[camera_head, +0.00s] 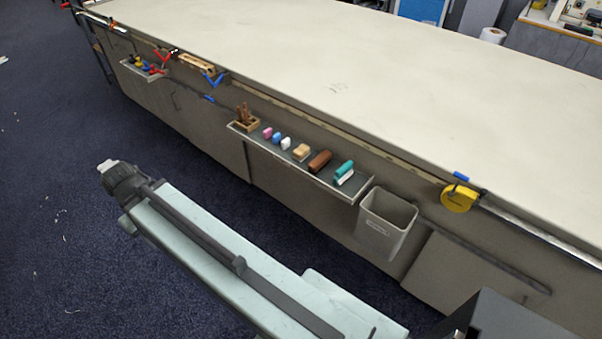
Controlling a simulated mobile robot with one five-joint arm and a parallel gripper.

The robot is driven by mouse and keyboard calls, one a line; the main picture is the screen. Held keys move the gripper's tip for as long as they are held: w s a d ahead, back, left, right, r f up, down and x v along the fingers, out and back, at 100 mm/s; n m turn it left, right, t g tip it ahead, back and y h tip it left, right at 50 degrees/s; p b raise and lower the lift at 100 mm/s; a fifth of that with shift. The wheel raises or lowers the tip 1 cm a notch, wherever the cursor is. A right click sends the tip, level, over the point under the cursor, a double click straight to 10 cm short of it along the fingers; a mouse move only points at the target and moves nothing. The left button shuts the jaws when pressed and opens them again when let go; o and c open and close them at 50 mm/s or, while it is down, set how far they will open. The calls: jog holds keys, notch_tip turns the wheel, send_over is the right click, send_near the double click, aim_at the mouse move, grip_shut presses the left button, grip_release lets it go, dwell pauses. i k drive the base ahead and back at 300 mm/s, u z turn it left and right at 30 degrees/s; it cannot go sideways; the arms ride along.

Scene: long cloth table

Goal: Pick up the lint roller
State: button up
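A teal and white roller-shaped thing, which looks like the lint roller (345,172), lies at the right end of a narrow grey shelf (272,151) on the near side of the long table. My arm reaches from the bottom of the picture toward the upper left. Its dark far end, where my gripper (112,174) seems to be, is over the floor, well left of the shelf and apart from the lint roller. The fingers cannot be made out, so their opening and any hold are unclear.
A brown brush-like thing (320,161) lies just left of the lint roller, then a tan block (301,152) and small coloured pieces. A grey bin (387,220) hangs right of the shelf. A yellow tape measure (459,197) is farther right. Blue floor (70,250) is mostly clear.

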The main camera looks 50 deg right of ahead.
aim_at(345, 171)
jog(key=u, duration=1.05)
jog(key=k, duration=1.15)
jog(key=z, duration=0.75)
jog(key=i, duration=1)
jog(key=u, duration=0.05)
